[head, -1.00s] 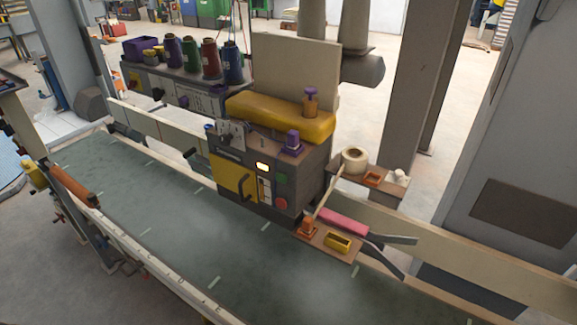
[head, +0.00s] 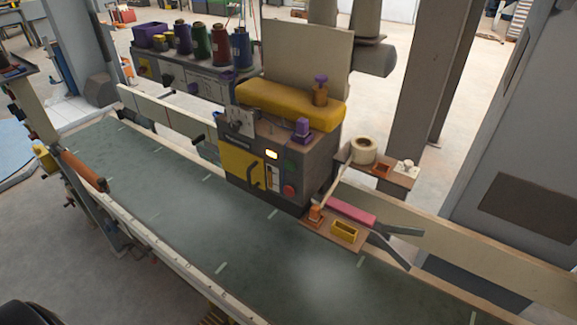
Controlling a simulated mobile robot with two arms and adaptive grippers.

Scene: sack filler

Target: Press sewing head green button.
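The sewing head (head: 262,165) stands over the conveyor in the middle of the head view, a dark box with a yellow front panel (head: 241,168) and a yellow cover on top. The green button (head: 290,167) is on the right part of its front face, small and dark. It sits above a red button (head: 289,190) and right of a lit yellow-white display (head: 272,155). Nothing stands in front of the buttons. Neither of my grippers shows in this view.
A green conveyor belt (head: 175,205) with rails runs below the head. A small shelf with a yellow tray (head: 344,232) and a pink roller (head: 352,212) juts out at its right. Thread cones (head: 221,45) stand behind. A dark rounded shape fills the bottom left corner.

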